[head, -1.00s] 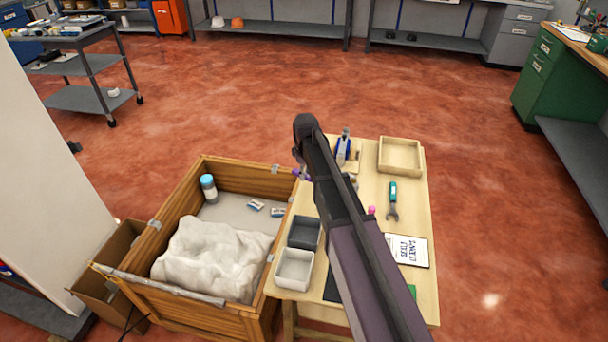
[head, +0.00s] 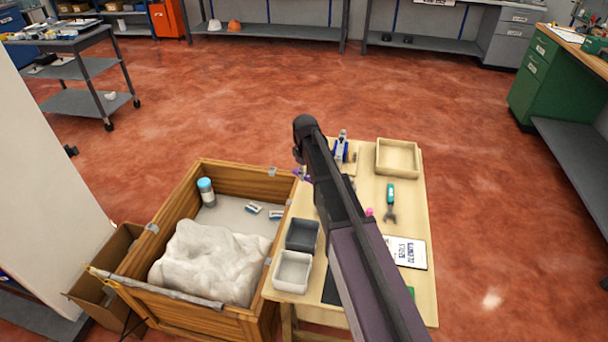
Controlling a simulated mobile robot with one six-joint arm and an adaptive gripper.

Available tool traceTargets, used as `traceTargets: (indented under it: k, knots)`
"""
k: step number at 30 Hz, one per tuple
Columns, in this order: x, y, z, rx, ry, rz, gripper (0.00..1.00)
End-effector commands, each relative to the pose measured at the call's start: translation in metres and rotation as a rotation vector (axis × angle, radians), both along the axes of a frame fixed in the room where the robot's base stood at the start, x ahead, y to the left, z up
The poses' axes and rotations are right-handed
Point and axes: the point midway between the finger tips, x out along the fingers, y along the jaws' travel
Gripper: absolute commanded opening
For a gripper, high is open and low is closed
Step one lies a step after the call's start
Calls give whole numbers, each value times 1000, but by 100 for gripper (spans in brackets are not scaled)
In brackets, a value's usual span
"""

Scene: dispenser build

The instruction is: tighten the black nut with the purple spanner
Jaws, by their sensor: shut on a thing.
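My dark arm reaches over the wooden table and blocks its middle. My gripper is hidden behind the arm, so its jaws cannot be seen. A small purple piece (head: 299,173) shows just left of the arm at the table's left edge; it may be part of the purple spanner, but most of it is covered. A blue and white device (head: 341,147) stands on a light wooden base at the far end of the table, right of the arm. The black nut cannot be made out.
The table (head: 415,290) also holds an empty wooden tray (head: 397,158), a green-handled spanner (head: 390,200), a pink item (head: 369,212), a printed card (head: 407,252), a dark bin (head: 302,235) and a pale bin (head: 292,271). A wooden crate (head: 235,182) stands close on the left.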

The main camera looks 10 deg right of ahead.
Motion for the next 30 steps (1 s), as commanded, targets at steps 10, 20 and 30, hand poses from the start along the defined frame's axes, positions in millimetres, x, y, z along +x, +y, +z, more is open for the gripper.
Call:
traceTargets:
  k: [10, 20, 30]
  knots:
    - [8, -8, 0, -1, -1, -86, 0]
    - [11, -12, 0, -2, -2, -131, 0]
    - [11, -13, 0, -1, -1, -133, 0]
